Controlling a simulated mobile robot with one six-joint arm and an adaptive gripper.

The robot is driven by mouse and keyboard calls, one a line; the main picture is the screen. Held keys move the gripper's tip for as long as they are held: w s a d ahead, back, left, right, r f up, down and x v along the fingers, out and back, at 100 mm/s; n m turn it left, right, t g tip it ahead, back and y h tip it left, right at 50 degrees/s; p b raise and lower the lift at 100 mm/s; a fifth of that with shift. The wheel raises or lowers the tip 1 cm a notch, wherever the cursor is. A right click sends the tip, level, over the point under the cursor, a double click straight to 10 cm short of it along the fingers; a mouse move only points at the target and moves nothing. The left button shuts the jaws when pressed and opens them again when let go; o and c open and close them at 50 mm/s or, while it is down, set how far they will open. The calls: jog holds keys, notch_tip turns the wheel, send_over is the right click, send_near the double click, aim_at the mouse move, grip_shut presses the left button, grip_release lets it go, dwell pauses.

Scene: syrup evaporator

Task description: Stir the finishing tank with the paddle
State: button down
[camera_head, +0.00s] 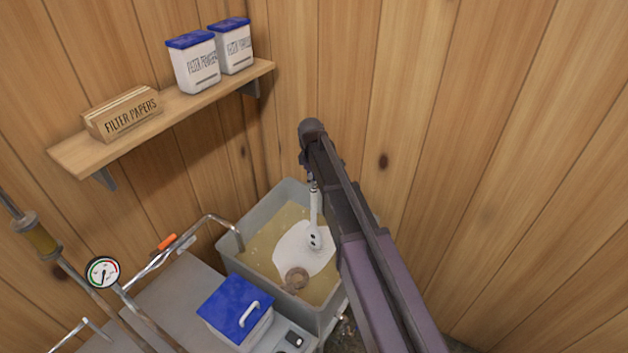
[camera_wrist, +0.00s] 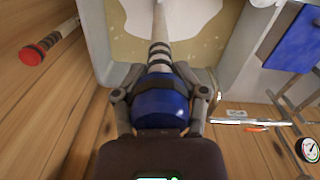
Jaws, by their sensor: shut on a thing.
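The finishing tank (camera_head: 228,247) is a grey open tub in the corner with amber liquid in it; its rim also shows in the wrist view (camera_wrist: 215,50). My gripper (camera_wrist: 160,75) is shut on the paddle's blue handle (camera_wrist: 160,108). In the head view my gripper (camera_head: 311,172) is above the tank, partly hidden by my arm. The paddle (camera_head: 314,208) has a pale shaft reaching down to a white end with dark holes, at the liquid. An irregular white patch (camera_head: 292,250) lies around that end; I cannot tell whether it is foam.
A blue-lidded box (camera_head: 238,303) stands beside the tank, near pipes and a pressure gauge (camera_head: 102,272). A shelf (camera_head: 190,110) holds filter papers and two tubs. Wooden walls close in behind. A red-ended rod (camera_wrist: 48,45) shows in the wrist view.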

aim_at(314, 201)
jog(key=shift+f+b, duration=4.65)
jog(key=shift+f, duration=0.35)
jog(key=shift+a, duration=0.1)
